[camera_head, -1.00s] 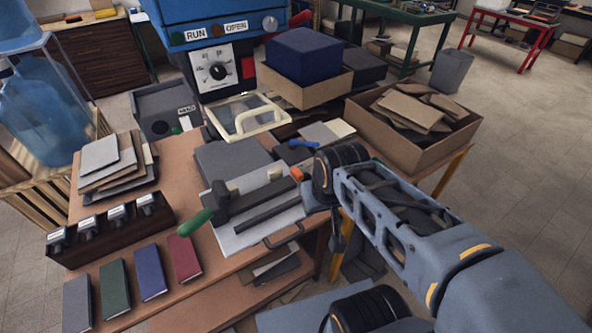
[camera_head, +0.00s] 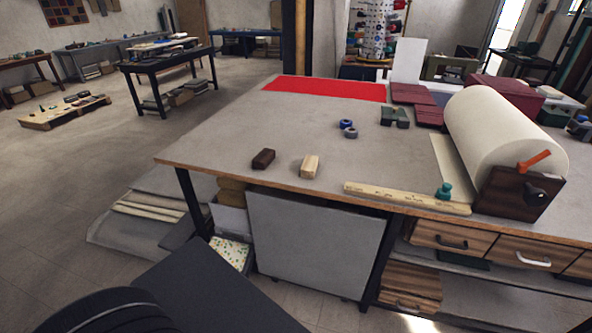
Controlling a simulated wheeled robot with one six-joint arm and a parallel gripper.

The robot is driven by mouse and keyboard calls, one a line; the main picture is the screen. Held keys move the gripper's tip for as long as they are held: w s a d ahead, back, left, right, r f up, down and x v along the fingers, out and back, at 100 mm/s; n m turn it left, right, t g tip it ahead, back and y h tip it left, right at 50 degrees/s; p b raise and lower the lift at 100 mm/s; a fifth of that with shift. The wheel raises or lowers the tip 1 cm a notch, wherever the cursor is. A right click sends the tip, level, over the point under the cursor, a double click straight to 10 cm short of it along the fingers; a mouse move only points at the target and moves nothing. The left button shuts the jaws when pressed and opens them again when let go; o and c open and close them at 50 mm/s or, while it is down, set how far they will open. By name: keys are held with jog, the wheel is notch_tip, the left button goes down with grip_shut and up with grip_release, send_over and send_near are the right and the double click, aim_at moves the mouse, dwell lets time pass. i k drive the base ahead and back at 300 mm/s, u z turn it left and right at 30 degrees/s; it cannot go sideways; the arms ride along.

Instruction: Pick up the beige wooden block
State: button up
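The beige wooden block (camera_head: 310,167) lies near the front edge of the large grey-topped table (camera_head: 225,130). A dark brown block (camera_head: 263,159) lies just to its left, apart from it. Nothing covers the beige block. My gripper is not in view; only a dark part of my own body shows at the bottom left.
A wooden ruler (camera_head: 395,196) with a teal knob (camera_head: 444,191) lies right of the block along the front edge. A large paper roll (camera_head: 505,130) stands further right. Blue tape rolls (camera_head: 347,125) and a red sheet (camera_head: 325,89) lie behind.

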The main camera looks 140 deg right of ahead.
aim_at(308, 168)
jog(key=z, duration=3.35)
jog(key=i, duration=1.85)
jog(key=z, duration=2.6)
jog(key=i, duration=0.35)
jog(key=u, duration=0.05)
